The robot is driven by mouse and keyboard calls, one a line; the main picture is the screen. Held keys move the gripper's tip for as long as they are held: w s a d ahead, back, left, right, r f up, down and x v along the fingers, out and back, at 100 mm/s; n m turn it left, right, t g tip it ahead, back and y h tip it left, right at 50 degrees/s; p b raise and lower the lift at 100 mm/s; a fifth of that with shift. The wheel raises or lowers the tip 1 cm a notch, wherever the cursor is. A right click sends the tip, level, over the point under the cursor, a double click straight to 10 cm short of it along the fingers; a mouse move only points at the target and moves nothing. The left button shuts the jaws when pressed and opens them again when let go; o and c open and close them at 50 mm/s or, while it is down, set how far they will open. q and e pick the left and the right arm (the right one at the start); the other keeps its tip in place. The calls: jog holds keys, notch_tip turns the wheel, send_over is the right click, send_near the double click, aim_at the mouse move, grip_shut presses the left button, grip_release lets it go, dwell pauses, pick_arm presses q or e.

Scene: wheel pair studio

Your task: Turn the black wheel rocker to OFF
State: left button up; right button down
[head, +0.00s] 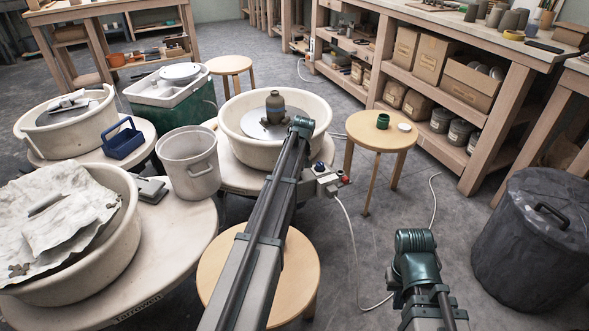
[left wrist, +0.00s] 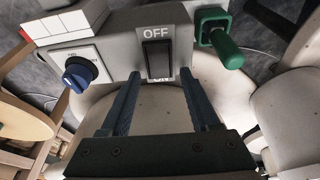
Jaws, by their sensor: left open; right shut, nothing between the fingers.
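The black wheel rocker (left wrist: 157,59) sits upright on a grey control box (left wrist: 112,56) in the left wrist view, with OFF above it and ON partly visible below. I cannot tell which side is pressed in. My left gripper (left wrist: 162,83) is open, its two fingers pointing at the box, one to each side below the rocker, with nothing between them. In the head view a control box (head: 326,181) shows beside the middle wheel basin (head: 230,118); my left arm hides its own gripper there. My right gripper (head: 398,299) is low at the right, shut and empty.
A blue knob (left wrist: 78,74) is left of the rocker and a green lever (left wrist: 222,44) is right of it. A stool with a green cup (head: 383,121) stands to the right of the basin. A white cable (head: 352,240) crosses the floor near a black bin (head: 535,245).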

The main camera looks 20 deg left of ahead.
pick_arm(q)
jog(key=shift+r, duration=0.1)
jog(key=p+v, duration=1.3)
jog(key=shift+r, duration=0.35)
jog(key=s+d+r+m+g+h+p, duration=0.1)
jog(key=s+d+r+m+p, duration=0.2)
jog(key=s+d+r+p, duration=0.5)
jog(key=s+d+r+m+p, duration=0.45)
jog(key=s+d, duration=0.25)
jog(key=d, duration=0.4)
jog(key=s+d+r+m+p, duration=0.3)
jog(key=s+d+r+p, duration=0.1)
jog(key=s, duration=0.4)
jog(key=s+d+r+m+g+p, duration=0.1)
jog(key=s+d+r+m+p, duration=0.2)
jog(key=s, duration=0.6)
jog(key=d+r+p, duration=0.2)
jog(key=d+p, duration=0.1)
